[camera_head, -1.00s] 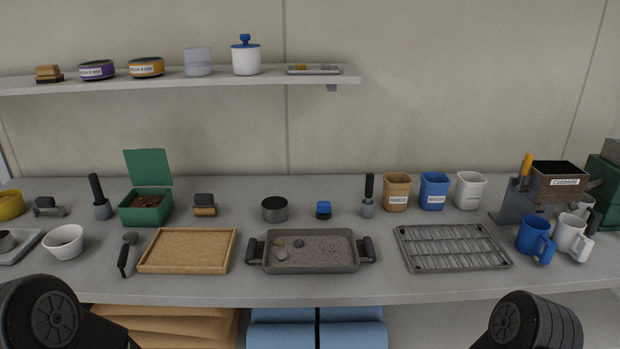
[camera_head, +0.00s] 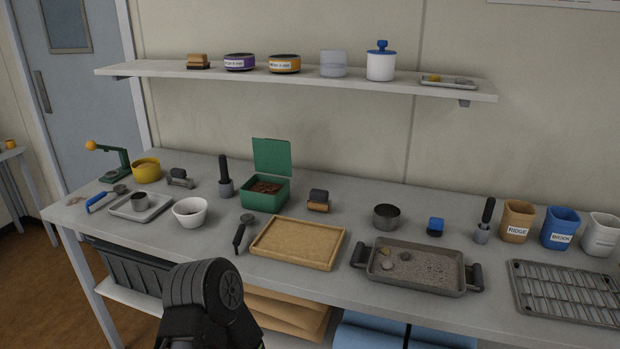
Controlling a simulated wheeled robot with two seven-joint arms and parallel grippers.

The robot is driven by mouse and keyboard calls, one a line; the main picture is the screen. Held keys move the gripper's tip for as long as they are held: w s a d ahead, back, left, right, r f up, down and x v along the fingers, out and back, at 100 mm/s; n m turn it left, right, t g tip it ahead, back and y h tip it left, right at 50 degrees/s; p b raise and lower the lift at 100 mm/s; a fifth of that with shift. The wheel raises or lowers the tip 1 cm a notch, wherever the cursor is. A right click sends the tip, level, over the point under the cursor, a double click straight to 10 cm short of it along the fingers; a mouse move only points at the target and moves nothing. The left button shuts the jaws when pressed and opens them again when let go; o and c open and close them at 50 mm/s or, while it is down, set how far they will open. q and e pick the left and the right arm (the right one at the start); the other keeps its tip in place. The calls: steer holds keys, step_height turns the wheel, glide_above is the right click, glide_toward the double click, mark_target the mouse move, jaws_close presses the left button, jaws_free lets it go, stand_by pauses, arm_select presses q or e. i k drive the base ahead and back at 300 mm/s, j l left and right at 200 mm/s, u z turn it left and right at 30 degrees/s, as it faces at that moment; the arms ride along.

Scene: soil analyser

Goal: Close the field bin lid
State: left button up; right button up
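The green field bin (camera_head: 265,194) stands on the bench left of the middle, with brown soil inside. Its green lid (camera_head: 271,157) stands upright, open at the back of the bin. Neither gripper's fingertips are in view.
A cork-coloured tray (camera_head: 297,243) lies in front of the bin. A white bowl (camera_head: 189,212) and a black-handled tool (camera_head: 225,177) are to its left, a small block-like brush (camera_head: 318,201) to its right. A shelf (camera_head: 300,77) runs above and behind.

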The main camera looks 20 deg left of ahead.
mark_target(273, 156)
steer(key=j+z, duration=0.15)
steer(key=j, duration=0.45)
steer(key=k+j+z, duration=0.1)
steer(key=j, duration=0.5)
steer(key=k+j+z, duration=0.15)
steer(key=j, duration=0.4)
steer(key=k+j+z, duration=0.1)
steer(key=j, duration=0.5)
steer(key=k+j+z, duration=0.15)
steer(key=j, duration=0.4)
steer(key=k+j+z, duration=0.15)
steer(key=k+j, duration=0.15)
steer(key=j, duration=0.25)
steer(key=k+j+z, duration=0.1)
steer(key=j, duration=0.4)
steer(key=k+j+z, duration=0.15)
steer(key=k+j, duration=0.2)
steer(key=j, duration=0.15)
